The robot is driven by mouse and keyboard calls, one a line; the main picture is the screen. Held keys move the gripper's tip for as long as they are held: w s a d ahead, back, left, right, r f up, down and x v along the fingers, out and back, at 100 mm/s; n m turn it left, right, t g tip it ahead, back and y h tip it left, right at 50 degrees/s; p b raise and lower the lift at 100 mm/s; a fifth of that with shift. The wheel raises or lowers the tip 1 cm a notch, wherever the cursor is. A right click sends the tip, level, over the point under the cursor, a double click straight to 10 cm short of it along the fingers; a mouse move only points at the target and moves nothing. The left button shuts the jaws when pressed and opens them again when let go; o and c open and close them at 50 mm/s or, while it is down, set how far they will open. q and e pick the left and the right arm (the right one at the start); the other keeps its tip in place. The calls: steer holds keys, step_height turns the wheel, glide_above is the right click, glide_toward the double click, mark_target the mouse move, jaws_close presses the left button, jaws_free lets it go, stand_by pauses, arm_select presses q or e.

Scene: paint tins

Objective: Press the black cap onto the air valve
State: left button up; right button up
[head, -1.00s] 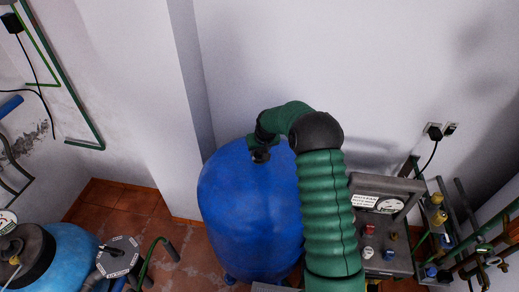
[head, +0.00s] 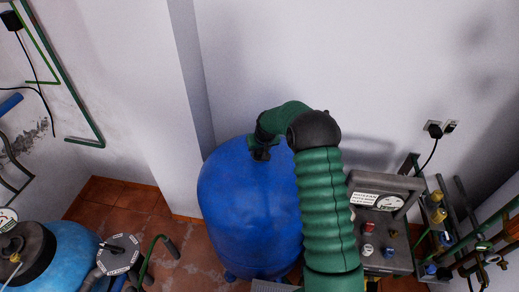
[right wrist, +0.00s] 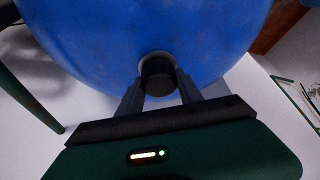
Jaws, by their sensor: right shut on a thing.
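The blue tank (head: 250,215) stands upright in the middle of the head view and fills the top of the right wrist view (right wrist: 90,50). My right gripper (head: 262,153) is at the top of the tank, at the end of my green arm. In the right wrist view its two fingers (right wrist: 157,88) are shut on the black cap (right wrist: 157,76), a short dark cylinder against the blue tank. The air valve cannot be made out; the cap and fingers hide that spot. Whether the cap touches the tank top is unclear. My left gripper is not in view.
A grey panel with a round gauge (head: 390,202) stands right of my arm, with pipes and valves (head: 437,215) beyond. A lighter blue tank (head: 70,245) with a dark top is at the lower left. The white wall is close behind the blue tank.

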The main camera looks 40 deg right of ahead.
steer(key=shift+f, duration=0.25)
steer(key=o, duration=1.2)
steer(key=shift+f, duration=0.1)
steer(key=shift+r, duration=0.45)
steer(key=b+v, duration=0.3)
steer(key=v, duration=1.2)
steer(key=shift+s+a+r+b, duration=0.15)
steer(key=shift+s+r+b, duration=0.05)
steer(key=shift+r+b, duration=0.15)
